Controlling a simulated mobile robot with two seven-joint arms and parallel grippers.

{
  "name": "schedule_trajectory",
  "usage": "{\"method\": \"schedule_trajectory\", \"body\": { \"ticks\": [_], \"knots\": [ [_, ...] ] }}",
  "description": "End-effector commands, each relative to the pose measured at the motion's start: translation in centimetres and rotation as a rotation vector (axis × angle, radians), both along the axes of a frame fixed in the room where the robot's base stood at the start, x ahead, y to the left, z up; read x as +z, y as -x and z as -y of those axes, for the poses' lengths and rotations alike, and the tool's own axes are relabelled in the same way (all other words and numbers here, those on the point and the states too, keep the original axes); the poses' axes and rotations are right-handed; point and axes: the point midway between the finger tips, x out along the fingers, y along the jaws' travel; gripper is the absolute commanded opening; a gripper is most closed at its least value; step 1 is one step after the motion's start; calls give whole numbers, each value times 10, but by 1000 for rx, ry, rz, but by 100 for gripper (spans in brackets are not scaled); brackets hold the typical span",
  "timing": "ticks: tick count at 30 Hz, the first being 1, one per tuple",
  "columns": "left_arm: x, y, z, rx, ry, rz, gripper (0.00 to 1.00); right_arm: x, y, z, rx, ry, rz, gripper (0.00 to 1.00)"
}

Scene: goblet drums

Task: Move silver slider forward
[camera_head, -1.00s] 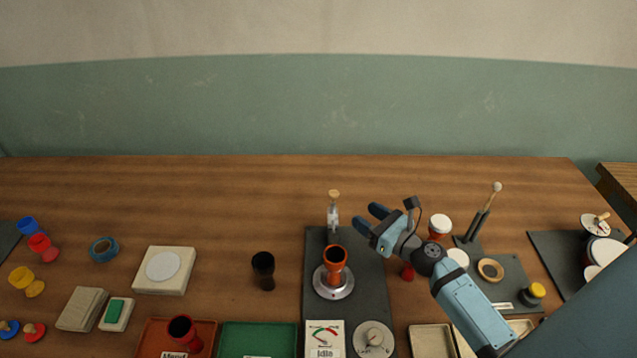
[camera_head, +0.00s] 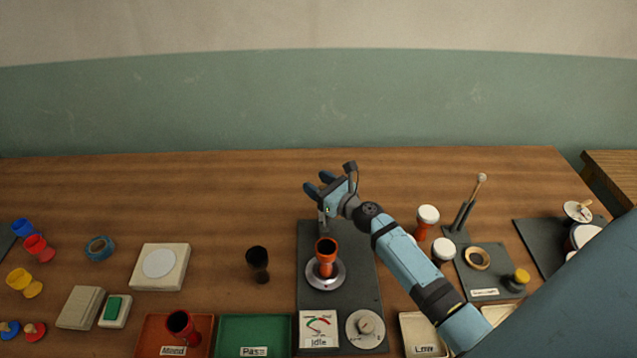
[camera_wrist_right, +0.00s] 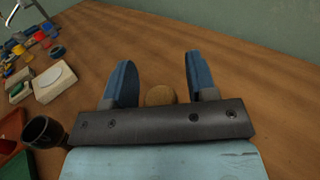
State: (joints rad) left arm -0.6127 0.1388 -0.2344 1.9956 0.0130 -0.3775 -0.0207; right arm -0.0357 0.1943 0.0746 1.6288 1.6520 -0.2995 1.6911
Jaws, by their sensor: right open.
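The silver slider (camera_head: 322,224) stands at the far end of the dark grey board, mostly hidden by my right gripper in the head view. A round wooden knob (camera_wrist_right: 160,95), which seems to be its top, shows between my fingers in the wrist view. My right gripper (camera_head: 318,182) is open over the slider, its two blue fingers apart on either side of the knob in the wrist view (camera_wrist_right: 159,72). Whether a finger touches the knob cannot be told. My left gripper is not in view.
An orange goblet drum (camera_head: 326,255) stands on a silver disc on the board (camera_head: 352,270), nearer than the slider. A meter reading "Idle" (camera_head: 319,328) and a dial (camera_head: 365,327) are at the front. A black goblet (camera_head: 257,263) stands left. The table behind is clear.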

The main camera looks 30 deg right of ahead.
Motion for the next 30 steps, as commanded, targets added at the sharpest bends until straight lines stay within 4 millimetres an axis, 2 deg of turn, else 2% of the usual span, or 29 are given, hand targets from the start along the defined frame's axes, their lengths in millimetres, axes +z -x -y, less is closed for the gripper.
{"method": "schedule_trajectory", "body": {
  "ticks": [4, 9, 11, 16, 21, 24, 30],
  "knots": [
    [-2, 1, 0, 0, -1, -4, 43, 0, 0, 0, 0, 0, 0, 50],
    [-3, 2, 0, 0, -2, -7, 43, 0, 0, 0, 0, 0, 0, 11],
    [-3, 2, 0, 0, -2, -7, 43, 0, 0, 0, 0, 0, 0, 0],
    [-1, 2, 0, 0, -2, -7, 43, -1, 6, -4, 1, -1, -2, 0],
    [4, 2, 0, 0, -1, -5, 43, -1, 32, -20, 2, -3, -4, 0],
    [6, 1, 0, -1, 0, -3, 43, -1, 41, -25, 1, -1, -2, 0],
    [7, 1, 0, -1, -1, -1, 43, -2, 43, -27, 3, -1, -3, 0]
  ]
}}
